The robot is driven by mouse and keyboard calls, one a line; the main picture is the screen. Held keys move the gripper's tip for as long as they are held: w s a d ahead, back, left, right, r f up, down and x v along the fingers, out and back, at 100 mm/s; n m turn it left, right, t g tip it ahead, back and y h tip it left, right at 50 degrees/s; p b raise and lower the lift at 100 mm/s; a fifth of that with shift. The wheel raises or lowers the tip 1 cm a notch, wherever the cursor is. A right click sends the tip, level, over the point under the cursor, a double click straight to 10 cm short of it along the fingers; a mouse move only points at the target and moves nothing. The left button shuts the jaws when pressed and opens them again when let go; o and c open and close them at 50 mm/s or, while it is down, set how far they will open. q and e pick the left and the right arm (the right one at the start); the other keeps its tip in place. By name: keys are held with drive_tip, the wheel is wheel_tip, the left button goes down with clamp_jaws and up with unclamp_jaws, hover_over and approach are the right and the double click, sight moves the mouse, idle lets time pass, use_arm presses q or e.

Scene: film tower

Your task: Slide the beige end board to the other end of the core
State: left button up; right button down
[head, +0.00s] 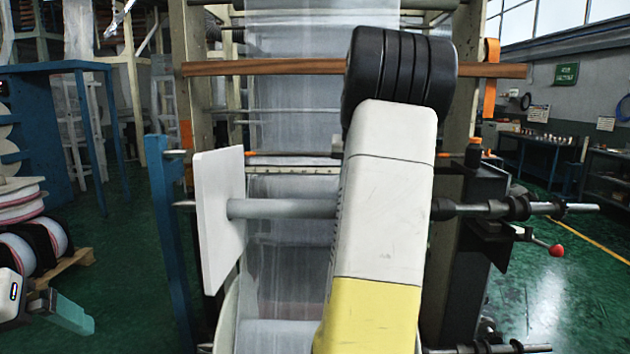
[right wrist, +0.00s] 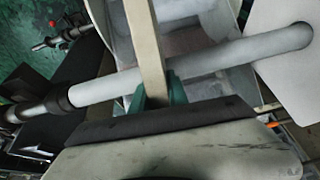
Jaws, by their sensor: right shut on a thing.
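The grey core (head: 285,208) runs level across the frame. It also crosses the right wrist view (right wrist: 228,54). My right gripper (right wrist: 160,93) is shut on the beige end board (right wrist: 150,40), which shows edge-on and crosses the core part way along. My right arm hides this board in the head view. A white board (head: 218,215) stands at the core's left end in the head view; it also shows at the right of the right wrist view (right wrist: 285,75). My left gripper (head: 68,314) is low at the left, away from the core; its finger gap is unclear.
A blue post (head: 168,230) stands just left of the white board. A wooden bar (head: 270,68) crosses above the core. Dark shaft fittings (head: 485,208) are at the core's right. White reels (head: 20,210) stand at the far left; green floor (head: 105,275) is open between.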

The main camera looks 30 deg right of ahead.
drive_tip(key=s+d, duration=0.7)
drive_tip(key=d, duration=0.5)
drive_tip(key=shift+s, duration=0.25)
idle(0.3)
drive_tip(key=shift+f, duration=0.1)
drive_tip(key=s+d, duration=0.4)
drive_tip(key=d, duration=0.3)
drive_tip(key=shift+s, duration=0.2)
idle(0.4)
drive_tip(key=c, duration=1.2)
unclamp_jaws()
drive_tip(key=v, duration=0.8)
